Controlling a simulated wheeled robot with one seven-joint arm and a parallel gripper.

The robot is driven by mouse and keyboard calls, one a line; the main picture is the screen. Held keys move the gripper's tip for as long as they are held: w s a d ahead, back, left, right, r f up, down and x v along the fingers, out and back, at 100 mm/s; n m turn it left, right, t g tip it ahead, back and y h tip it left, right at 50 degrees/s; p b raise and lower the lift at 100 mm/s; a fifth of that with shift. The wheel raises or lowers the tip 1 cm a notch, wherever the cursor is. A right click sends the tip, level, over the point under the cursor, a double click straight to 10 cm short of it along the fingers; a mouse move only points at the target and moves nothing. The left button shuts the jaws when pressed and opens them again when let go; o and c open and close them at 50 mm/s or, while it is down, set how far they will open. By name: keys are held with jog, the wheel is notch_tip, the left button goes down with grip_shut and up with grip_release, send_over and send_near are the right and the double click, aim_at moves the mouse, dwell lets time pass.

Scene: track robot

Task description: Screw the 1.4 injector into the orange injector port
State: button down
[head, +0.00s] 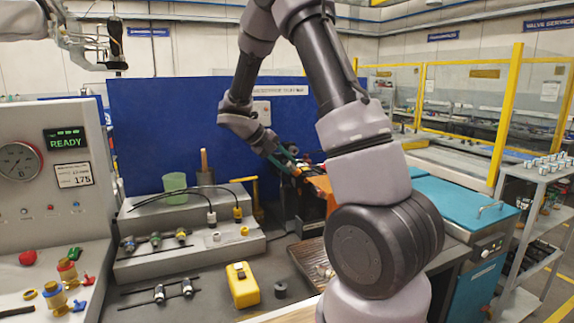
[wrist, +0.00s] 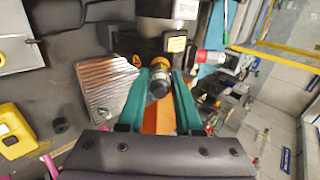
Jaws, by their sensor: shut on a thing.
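In the wrist view, my gripper (wrist: 161,82) has its two teal fingers closed on a small dark cylindrical part, seemingly the injector (wrist: 158,86). An orange-yellow ring (wrist: 160,63) shows just beyond it, against dark machinery. I cannot tell whether this ring is the orange injector port, or whether the part is in it. An orange surface (wrist: 158,120) shows between the fingers. In the head view, my gripper (head: 287,160) is at the far side of the bench beside an orange block (head: 322,187). The held part is too small to make out there, and my arm hides some of that area.
A grey stepped rack (head: 190,250) holds several small fittings, with more lying in front. A yellow box (head: 242,285) and a dark ring (head: 281,289) sit on the bench. A ribbed metal tray (wrist: 108,88) lies left of my fingers. A gauge panel (head: 45,165) reads READY.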

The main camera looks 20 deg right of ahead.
jog(key=m, duration=0.8)
jog(key=shift+m, duration=0.4)
jog(key=m, duration=0.3)
jog(key=m, duration=1.1)
jog(key=shift+m, duration=0.6)
